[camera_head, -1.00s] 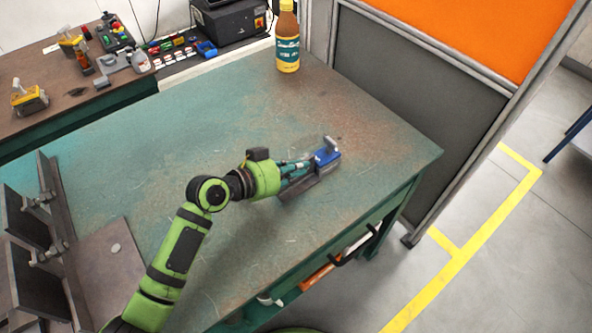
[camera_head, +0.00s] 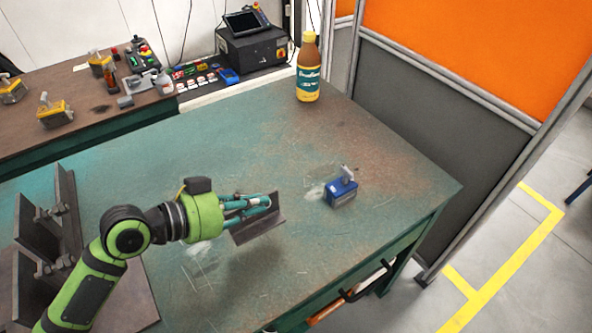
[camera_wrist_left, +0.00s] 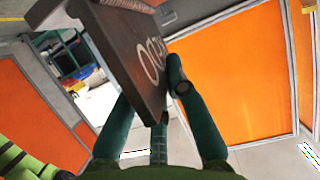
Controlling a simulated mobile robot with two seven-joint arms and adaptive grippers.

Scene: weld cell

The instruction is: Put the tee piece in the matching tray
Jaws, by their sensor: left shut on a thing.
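My left gripper (camera_head: 262,204) is shut on a dark steel piece (camera_head: 258,226), which looks like the tee piece. It holds the piece over the middle of the green table, seemingly above the surface. In the left wrist view the piece (camera_wrist_left: 135,65) is between the teal fingers (camera_wrist_left: 148,97), tilted, with pale markings on its face. The fingers hide part of it. I cannot make out a matching tray in these views. My right gripper is not in view.
A blue block with a grey lever (camera_head: 341,190) stands right of the gripper on the green table (camera_head: 250,155). A yellow-brown bottle (camera_head: 308,75) stands at the back edge. Dark upright steel plates (camera_head: 45,235) stand at the left. An orange-grey partition (camera_head: 440,130) bounds the right back.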

